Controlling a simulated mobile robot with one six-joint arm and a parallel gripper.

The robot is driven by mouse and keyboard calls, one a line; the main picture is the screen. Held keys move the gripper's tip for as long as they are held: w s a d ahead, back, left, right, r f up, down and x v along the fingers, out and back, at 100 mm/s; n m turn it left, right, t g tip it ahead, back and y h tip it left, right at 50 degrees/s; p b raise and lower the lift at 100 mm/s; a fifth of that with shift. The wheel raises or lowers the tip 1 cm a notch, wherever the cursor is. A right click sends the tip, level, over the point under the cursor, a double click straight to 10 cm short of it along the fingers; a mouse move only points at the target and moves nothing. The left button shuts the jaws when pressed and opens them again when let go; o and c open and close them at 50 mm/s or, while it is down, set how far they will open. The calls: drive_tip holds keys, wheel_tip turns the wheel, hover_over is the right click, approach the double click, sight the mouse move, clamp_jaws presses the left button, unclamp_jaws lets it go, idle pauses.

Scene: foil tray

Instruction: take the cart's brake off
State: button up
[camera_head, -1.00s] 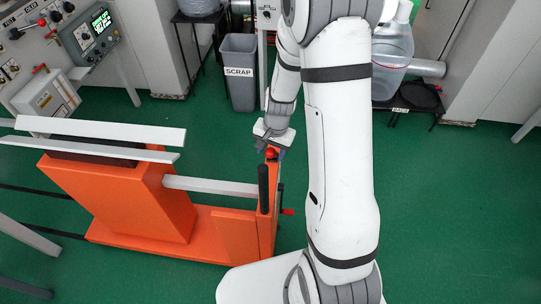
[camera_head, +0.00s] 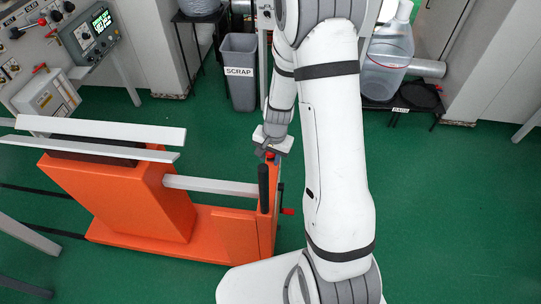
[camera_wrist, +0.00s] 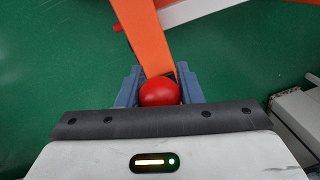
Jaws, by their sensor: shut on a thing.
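The orange cart (camera_head: 130,200) stands at the left on the green floor, with white rails on top and a dark upright handle (camera_head: 263,187) at its right end. A red ball knob (camera_wrist: 160,92), likely the brake's, sits between the blue-grey fingers of my gripper (camera_wrist: 159,88) in the wrist view, beside an orange bar (camera_wrist: 143,38) of the cart. My gripper is shut on the red knob. In the head view my gripper (camera_head: 270,152) is at the cart's far right corner and mostly hides the knob. A small red handle (camera_head: 288,211) sticks out at the cart's right side.
A grey SCRAP bin (camera_head: 240,72) stands behind the cart. A clear container (camera_head: 388,68) on a dark stand is at the back right. A control panel (camera_head: 88,35) is at the back left. The green floor to the right is clear.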

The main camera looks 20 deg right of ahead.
clamp_jaws()
